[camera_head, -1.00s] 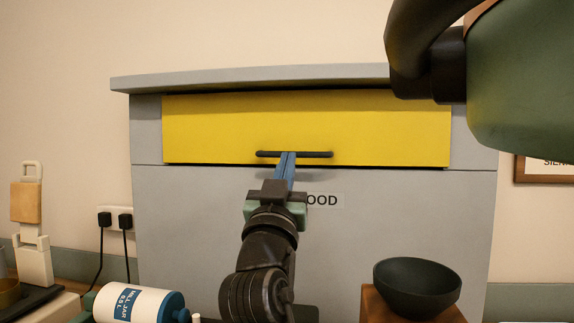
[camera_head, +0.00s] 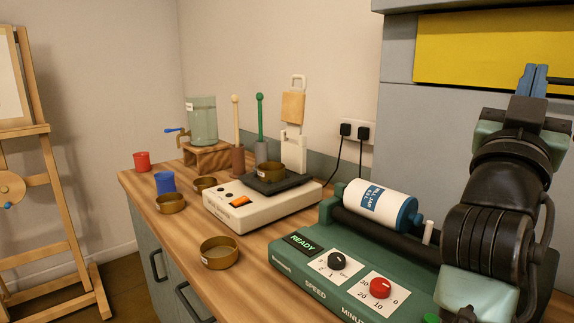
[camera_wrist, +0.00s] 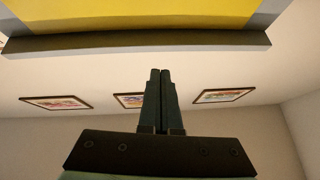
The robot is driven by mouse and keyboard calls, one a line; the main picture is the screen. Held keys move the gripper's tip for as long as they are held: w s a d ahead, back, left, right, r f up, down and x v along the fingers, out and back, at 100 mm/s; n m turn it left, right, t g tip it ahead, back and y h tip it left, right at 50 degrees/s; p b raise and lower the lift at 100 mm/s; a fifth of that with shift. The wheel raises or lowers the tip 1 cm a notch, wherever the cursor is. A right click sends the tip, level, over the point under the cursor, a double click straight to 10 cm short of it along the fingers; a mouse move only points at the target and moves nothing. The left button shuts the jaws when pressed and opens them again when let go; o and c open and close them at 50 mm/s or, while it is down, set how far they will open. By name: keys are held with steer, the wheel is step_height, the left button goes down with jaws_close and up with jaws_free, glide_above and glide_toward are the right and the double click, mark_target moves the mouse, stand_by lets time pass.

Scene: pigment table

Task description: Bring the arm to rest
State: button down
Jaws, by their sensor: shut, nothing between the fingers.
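My gripper (camera_head: 533,80) is at the right of the head view, pointing up, with its blue fingers together and nothing between them. Behind it in that view is the yellow panel (camera_head: 475,45) of the grey hood, with part of a dark handle at the right edge. In the wrist view my gripper (camera_wrist: 161,75) is also shut and empty, pointing toward the hood's grey edge (camera_wrist: 130,43) and yellow panel (camera_wrist: 130,14). I cannot tell whether the fingertips touch the hood.
A green jar mill (camera_head: 345,275) with a white and blue jar (camera_head: 375,204) stands just left of my arm. A scale (camera_head: 250,205), several brass bowls and a glass dispenser (camera_head: 201,118) stand further left. An easel (camera_head: 45,190) is at the far left.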

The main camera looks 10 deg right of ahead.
steer(key=s+a+r+n+t+y, duration=0.2)
steer(key=s+a+n+t+y, duration=0.15)
steer(key=a+y, duration=0.6)
steer(key=s+a+r+n+t+y+p, duration=0.1)
steer(key=s+a+n+t+y, duration=0.3)
steer(key=a, duration=1.1)
steer(key=s+a+r+n+t+y, duration=0.2)
steer(key=a+n+t+y, duration=0.4)
steer(key=a, duration=0.6)
step_height(320, 180, up, 19)
steer(key=m+g+p, duration=0.1)
steer(key=m+p, duration=0.1)
steer(key=p, duration=1.7)
steer(key=shift+w+d+p, duration=0.15)
steer(key=shift+w+p, duration=0.15)
steer(key=c, duration=1.6)
jaws_free()
steer(key=shift+r, duration=0.25)
steer(key=c, duration=1.3)
jaws_free()
steer(key=shift+r+p, duration=0.1)
steer(key=shift+p, duration=0.25)
steer(key=o, duration=0.5)
steer(key=shift+c, duration=0.2)
steer(key=shift+o, duration=0.2)
